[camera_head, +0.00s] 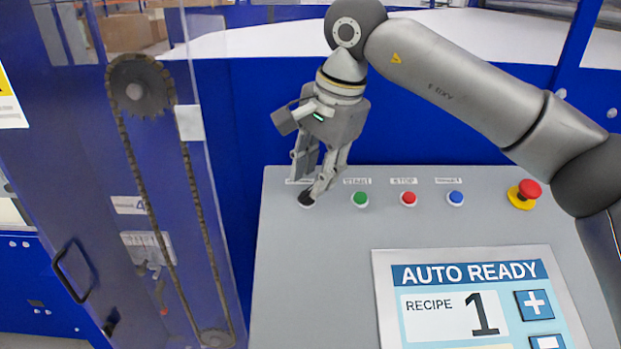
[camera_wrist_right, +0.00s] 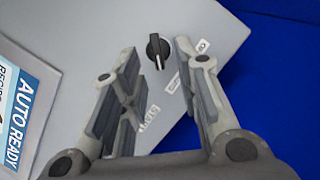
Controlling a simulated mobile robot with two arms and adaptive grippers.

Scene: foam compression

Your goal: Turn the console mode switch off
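The mode switch, a black rotary knob (camera_head: 307,198), sits at the upper left of the grey console (camera_head: 300,260). The knob also shows in the right wrist view (camera_wrist_right: 157,50), just beyond the fingertips and between them. My right gripper (camera_head: 317,190) points down at the knob, its fingers apart and empty. In the right wrist view its open fingers (camera_wrist_right: 155,60) stand on either side of the knob; I cannot tell whether either touches it. The knob's label is partly hidden by the gripper in the head view. My left gripper is not in view.
Right of the knob are a green START button (camera_head: 360,199), a red STOP button (camera_head: 408,199), a blue button (camera_head: 456,198) and a red emergency stop (camera_head: 525,193). A screen (camera_head: 470,300) reads AUTO READY, RECIPE 1. A chain-driven door (camera_head: 150,180) stands left.

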